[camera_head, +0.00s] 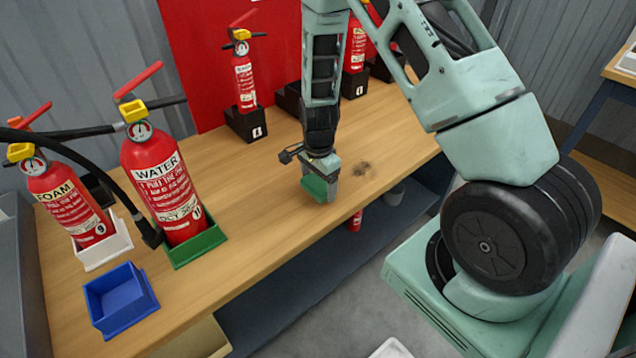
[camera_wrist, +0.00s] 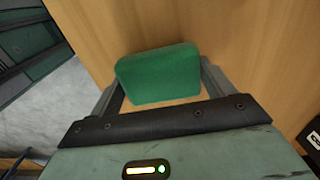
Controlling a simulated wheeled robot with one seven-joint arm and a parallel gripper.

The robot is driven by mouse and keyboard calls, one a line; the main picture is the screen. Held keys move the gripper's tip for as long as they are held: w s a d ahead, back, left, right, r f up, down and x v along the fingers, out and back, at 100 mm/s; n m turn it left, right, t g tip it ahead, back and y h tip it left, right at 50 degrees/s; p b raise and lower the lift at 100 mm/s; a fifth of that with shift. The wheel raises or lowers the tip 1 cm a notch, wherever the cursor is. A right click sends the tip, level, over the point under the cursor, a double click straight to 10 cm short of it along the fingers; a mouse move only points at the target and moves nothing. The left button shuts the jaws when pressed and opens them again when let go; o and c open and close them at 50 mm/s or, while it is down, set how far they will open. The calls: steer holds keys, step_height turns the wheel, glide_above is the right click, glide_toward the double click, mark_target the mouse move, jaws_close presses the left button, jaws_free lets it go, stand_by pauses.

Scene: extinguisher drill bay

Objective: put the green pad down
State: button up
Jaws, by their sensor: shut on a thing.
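The green pad (camera_wrist: 160,74) is a rounded block held between the two fingers of my gripper (camera_wrist: 162,88) in the wrist view. In the head view the pad (camera_head: 314,187) shows below my gripper (camera_head: 320,190), over the front part of the wooden bench (camera_head: 265,225). The gripper points down and is shut on the pad. I cannot tell whether the pad's underside touches the bench top or hangs just above it.
A dark smudge (camera_head: 362,169) marks the bench right of my gripper. A water extinguisher (camera_head: 163,185) in a green tray, a foam extinguisher (camera_head: 68,203) in a white tray and an empty blue bin (camera_head: 120,298) stand left. A small extinguisher (camera_head: 244,82) stands behind. Bench around the pad is clear.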

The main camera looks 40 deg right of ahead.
steer(key=shift+f, duration=0.5)
